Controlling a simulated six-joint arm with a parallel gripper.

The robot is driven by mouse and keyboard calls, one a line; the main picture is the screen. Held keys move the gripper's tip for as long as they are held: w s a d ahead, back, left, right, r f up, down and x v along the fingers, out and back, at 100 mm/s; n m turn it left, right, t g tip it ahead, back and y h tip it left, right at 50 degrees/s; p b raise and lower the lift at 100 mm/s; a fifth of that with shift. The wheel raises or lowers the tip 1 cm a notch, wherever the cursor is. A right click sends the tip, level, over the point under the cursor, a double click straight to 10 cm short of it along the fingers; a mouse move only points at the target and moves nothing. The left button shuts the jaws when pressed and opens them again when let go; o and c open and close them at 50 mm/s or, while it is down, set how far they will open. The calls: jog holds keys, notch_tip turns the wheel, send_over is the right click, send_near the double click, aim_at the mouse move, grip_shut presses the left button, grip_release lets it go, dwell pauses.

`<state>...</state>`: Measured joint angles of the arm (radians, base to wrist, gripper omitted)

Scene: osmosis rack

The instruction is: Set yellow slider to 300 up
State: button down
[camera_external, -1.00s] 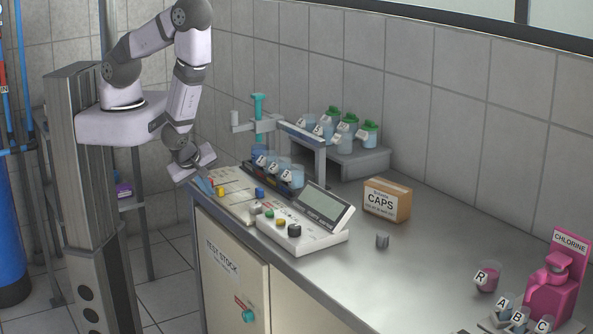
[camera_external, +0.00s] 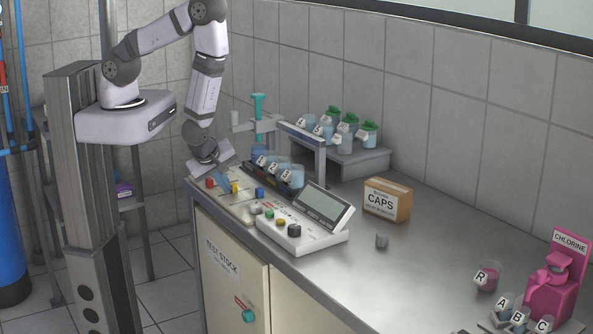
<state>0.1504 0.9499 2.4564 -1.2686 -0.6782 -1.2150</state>
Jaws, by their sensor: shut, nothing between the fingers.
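The slider panel (camera_external: 238,207) lies at the near left end of the metal bench. It carries a red slider (camera_external: 210,183), a yellow slider (camera_external: 234,187) and a blue slider (camera_external: 259,193). My gripper (camera_external: 224,180) is shut and empty, pointing down at the panel between the red and yellow sliders. Its tip is close beside the yellow slider, on its left side. I cannot tell if they touch. The scale marks are too small to read.
Several blue beakers (camera_external: 272,170) stand in a rack just behind the panel. A white meter with buttons (camera_external: 300,232) sits to the right. A CAPS box (camera_external: 387,200) is farther right. The middle of the bench is mostly clear.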

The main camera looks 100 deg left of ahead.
jog(key=w+a, duration=0.3)
jog(key=shift+w+a+r, duration=0.1)
jog(key=shift+w+a, duration=0.05)
jog(key=shift+a, duration=0.1)
jog(key=shift+d, duration=0.1)
jog(key=s+d, duration=0.3)
jog(key=shift+b, duration=0.35)
jog(key=p+v, duration=0.1)
jog(key=v, duration=0.8)
jog(key=shift+r, duration=0.35)
jog(key=shift+d, duration=0.15)
